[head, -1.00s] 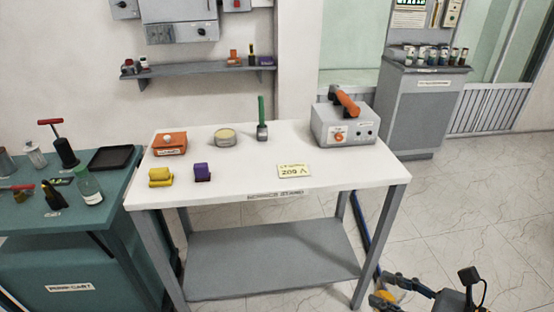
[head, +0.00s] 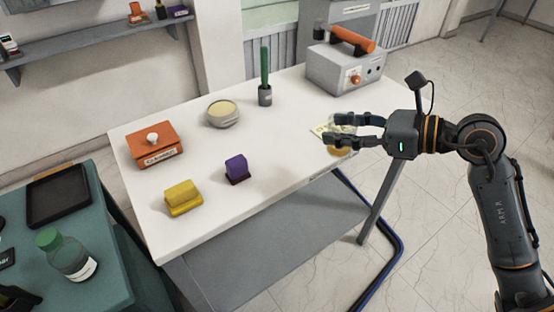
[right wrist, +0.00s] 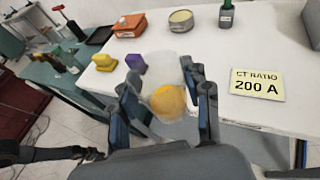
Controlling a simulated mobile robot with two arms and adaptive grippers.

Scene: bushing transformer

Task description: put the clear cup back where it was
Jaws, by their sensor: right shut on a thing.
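My right gripper (head: 345,132) is shut on the clear cup (right wrist: 164,75), a see-through, frosted-looking cup with an orange-yellow patch at its lower part. The right wrist view shows the cup between the two fingers of the gripper (right wrist: 168,100). In the head view the fingers cover most of the cup, and the orange-yellow patch shows below them. The gripper is at the front right edge of the white table (head: 285,155), in front of the yellow card (right wrist: 257,84) reading "CT RATIO 200 A". A dark arm part, perhaps my left, shows at the right wrist view's lower left; its fingers are unclear.
On the table are an orange box (head: 155,146), a round tin (head: 222,113), a green-handled tool in a holder (head: 265,85), a grey device (head: 345,70), a yellow block (head: 183,198) and a purple block (head: 237,168). The table's front middle is clear. A green-capped bottle (head: 68,256) stands left.

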